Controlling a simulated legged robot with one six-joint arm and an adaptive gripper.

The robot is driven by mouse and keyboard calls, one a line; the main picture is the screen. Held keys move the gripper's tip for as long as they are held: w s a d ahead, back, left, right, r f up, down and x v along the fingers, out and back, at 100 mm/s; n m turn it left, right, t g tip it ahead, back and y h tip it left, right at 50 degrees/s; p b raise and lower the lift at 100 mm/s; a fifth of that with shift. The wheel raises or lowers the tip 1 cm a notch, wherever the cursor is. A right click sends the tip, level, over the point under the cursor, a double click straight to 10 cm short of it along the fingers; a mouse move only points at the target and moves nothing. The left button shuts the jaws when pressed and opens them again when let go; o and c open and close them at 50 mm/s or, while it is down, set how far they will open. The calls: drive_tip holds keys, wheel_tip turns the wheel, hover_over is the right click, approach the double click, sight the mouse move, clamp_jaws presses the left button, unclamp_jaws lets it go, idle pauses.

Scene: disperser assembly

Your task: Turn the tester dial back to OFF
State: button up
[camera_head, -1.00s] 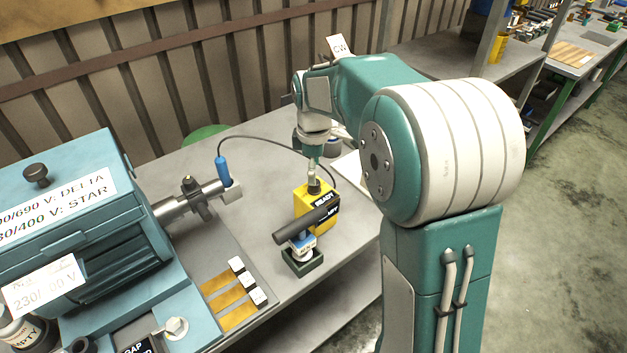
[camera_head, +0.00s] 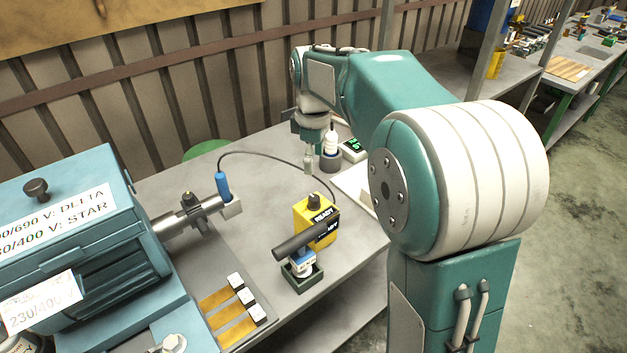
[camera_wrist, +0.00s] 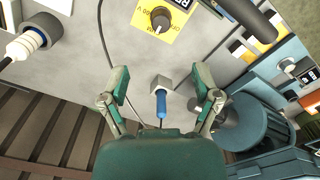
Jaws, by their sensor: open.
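The yellow tester (camera_head: 328,230) stands on the bench with READY on its label. Its black dial (camera_head: 314,201) is on top; the dial also shows in the wrist view (camera_wrist: 160,20) on the yellow face (camera_wrist: 183,17), with a pale mark near its lower edge. Lettering around it is only partly legible, so I cannot tell the setting for sure. My gripper (camera_head: 309,168) is above the bench behind the tester, apart from the dial. In the wrist view my gripper (camera_wrist: 161,84) has its fingers spread and holds nothing. The blue probe (camera_wrist: 161,105) appears between them, beyond.
The teal motor (camera_head: 80,240) fills the left; the blue probe (camera_head: 223,185) stands at its shaft end, with a black cable looping right. A black-handled tool (camera_head: 300,245) is in front of the tester.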

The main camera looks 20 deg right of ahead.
sight(314, 197)
wheel_tip(314, 197, down, 12)
drive_tip(key=m, duration=1.6)
drive_tip(key=shift+r, duration=0.15)
clamp_jaws()
